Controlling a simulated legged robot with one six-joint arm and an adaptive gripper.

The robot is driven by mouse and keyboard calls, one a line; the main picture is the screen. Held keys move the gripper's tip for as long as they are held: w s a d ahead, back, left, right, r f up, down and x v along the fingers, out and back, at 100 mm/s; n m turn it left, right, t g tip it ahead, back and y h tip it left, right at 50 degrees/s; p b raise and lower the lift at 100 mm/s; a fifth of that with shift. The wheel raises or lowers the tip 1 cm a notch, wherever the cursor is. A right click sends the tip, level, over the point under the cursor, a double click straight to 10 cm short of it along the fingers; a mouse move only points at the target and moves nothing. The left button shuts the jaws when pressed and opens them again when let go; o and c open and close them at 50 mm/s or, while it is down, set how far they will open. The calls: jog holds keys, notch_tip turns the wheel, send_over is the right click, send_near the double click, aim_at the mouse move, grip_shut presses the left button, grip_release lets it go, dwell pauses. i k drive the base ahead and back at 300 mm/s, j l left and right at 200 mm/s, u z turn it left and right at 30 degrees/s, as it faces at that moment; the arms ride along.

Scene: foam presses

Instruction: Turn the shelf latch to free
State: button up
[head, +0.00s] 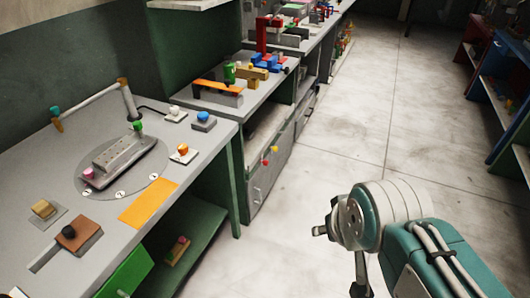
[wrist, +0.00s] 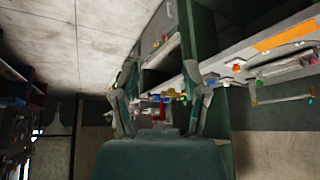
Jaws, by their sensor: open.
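On the low green shelf under the near bench lies a small tan block with a red-pink knob (head: 178,250), which may be the shelf latch; it is small and its setting cannot be read. My gripper (head: 338,262) is over the floor at the lower right in the head view, well to the right of the shelf and touching nothing. In the wrist view my gripper (wrist: 160,78) has its two fingers spread with nothing between them. I cannot make out the latch in the wrist view.
The bench top (head: 205,150) carries a grey press plate (head: 118,160), coloured knobs, an orange pad (head: 148,204) and a brown slider block (head: 79,234). A green box (head: 125,275) is at the bench's front edge. A cabinet (head: 268,170) stands beyond. The floor (head: 300,215) between is clear.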

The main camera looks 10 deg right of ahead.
aim_at(266, 162)
jog(key=i+l, duration=0.2)
jog(key=i, duration=0.25)
jog(key=i+l+u, duration=0.1)
jog(key=i, duration=0.35)
jog(key=i+l, duration=0.25)
jog(key=i, duration=0.2)
jog(key=i+l, duration=0.25)
jog(key=i, duration=0.15)
jog(key=i+l+u, duration=0.1)
jog(key=i, duration=0.35)
jog(key=l, duration=0.1)
